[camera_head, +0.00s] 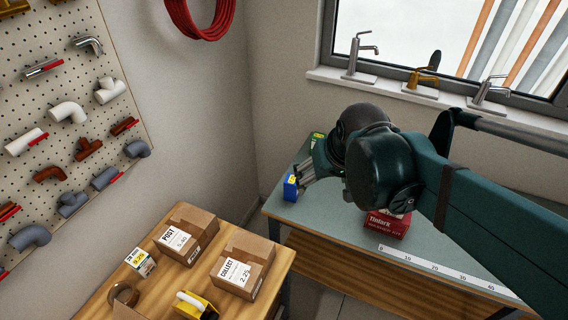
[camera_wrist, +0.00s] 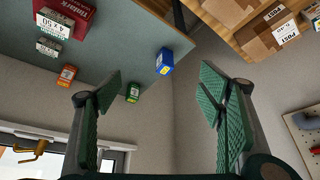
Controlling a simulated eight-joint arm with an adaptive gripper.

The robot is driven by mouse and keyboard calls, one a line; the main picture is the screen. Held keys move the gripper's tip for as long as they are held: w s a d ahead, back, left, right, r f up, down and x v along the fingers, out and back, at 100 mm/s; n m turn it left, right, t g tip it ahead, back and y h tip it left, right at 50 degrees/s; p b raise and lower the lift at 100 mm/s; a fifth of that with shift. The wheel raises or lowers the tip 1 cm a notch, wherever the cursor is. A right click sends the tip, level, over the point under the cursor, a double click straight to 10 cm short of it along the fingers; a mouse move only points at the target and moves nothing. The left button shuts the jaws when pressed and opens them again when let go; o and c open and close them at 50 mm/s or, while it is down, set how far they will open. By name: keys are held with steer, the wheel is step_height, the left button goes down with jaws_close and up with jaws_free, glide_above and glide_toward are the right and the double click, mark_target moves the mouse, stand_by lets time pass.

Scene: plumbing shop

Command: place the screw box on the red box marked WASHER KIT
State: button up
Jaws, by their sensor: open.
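A red box (camera_head: 388,223) with white lettering stands on the grey-green table, partly behind my arm; its small print is hard to read. It also shows at the top left of the wrist view (camera_wrist: 76,14). Two small boxes with white size labels are by it in the wrist view, one against the red box (camera_wrist: 54,24) and one beside it (camera_wrist: 48,47). Another small white-labelled box (camera_head: 140,262) stands on the wooden table. Which is the screw box I cannot tell. My gripper (camera_wrist: 165,100) is open and empty, above the table's far left end.
A blue box (camera_head: 290,188), a green box (camera_head: 317,140) and an orange box (camera_wrist: 68,72) stand on the grey-green table (camera_head: 330,225). Cartons (camera_head: 243,264) and a tape roll (camera_head: 124,295) sit on the wooden table. A gap separates the tables. Taps (camera_head: 358,60) line the windowsill.

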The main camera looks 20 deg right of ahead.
steer(key=s+a+n+t+y, duration=0.1)
steer(key=s+a+n, duration=0.1)
steer(key=a, duration=0.5)
steer(key=shift+s+a+r+t, duration=0.25)
steer(key=shift+s+r+t, duration=0.15)
steer(key=shift+s, duration=0.45)
